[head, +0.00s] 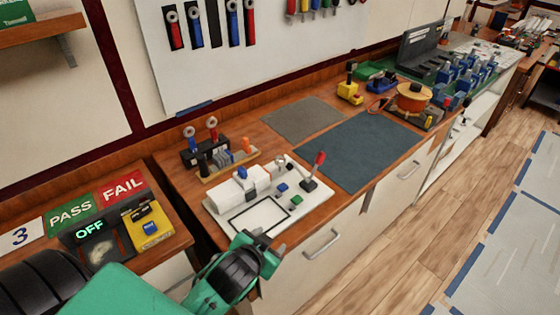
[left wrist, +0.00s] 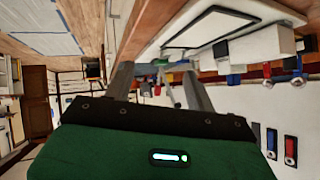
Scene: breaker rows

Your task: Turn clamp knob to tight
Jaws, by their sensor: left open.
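A white test fixture (head: 262,208) sits on the wooden bench. It carries a white block (head: 238,190) with a small blue part on top, a blue button (head: 282,187), a green button (head: 296,200) and a red-tipped lever (head: 317,168) standing upright. I cannot tell for sure which part is the clamp knob. My left gripper (head: 262,248) is open and empty at the fixture's near edge, apart from the knobs. In the left wrist view its two fingers (left wrist: 160,82) stand apart, with the fixture (left wrist: 235,30) beyond them, seen upside down. My right gripper is not in view.
Screwdrivers stand in a rack (head: 205,158) behind the fixture. A dark blue mat (head: 362,150) and a grey mat (head: 302,118) lie clear to the right. PASS and FAIL signs (head: 98,200) and a yellow box (head: 148,226) are on the left bench. An orange spool (head: 413,97) stands farther back.

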